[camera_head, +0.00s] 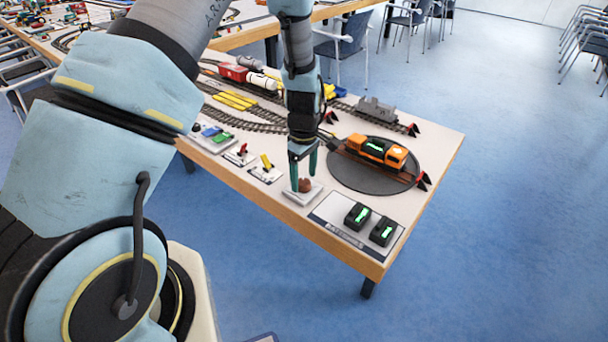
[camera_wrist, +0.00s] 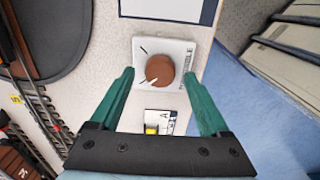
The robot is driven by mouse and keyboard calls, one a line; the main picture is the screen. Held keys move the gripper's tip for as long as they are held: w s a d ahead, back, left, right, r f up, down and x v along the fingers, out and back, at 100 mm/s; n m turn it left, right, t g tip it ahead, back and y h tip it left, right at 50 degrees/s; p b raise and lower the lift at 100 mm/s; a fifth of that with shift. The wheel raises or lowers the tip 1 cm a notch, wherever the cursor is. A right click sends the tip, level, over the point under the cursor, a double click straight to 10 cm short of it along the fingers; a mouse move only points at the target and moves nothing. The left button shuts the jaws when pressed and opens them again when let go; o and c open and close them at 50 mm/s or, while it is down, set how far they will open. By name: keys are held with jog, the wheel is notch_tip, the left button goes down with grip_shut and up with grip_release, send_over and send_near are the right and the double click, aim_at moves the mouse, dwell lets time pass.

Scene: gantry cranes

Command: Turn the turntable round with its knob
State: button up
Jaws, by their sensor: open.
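The turntable (camera_head: 347,182) is a dark grey round disc near the table's right end. It carries a track with an orange and black locomotive (camera_head: 376,153). Its edge also shows in the wrist view (camera_wrist: 62,40). The knob (camera_head: 304,185) is brown and round with a pale pointer mark, on a white plate beside the turntable. In the wrist view the knob (camera_wrist: 160,69) sits between the two green fingers. My gripper (camera_head: 303,181) is open above the knob, fingers pointing down on either side of it. In the wrist view neither finger (camera_wrist: 160,82) visibly touches it.
Two black boxes with green displays (camera_head: 369,224) stand on a framed mat at the table's near corner. Small plates with red (camera_head: 240,154) and yellow levers (camera_head: 266,165) lie left of the knob. Tracks with wagons (camera_head: 377,110) run behind. Blue floor is free to the right.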

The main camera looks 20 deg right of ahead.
jog(key=shift+f, duration=0.5)
grip_shut()
dwell(0.4)
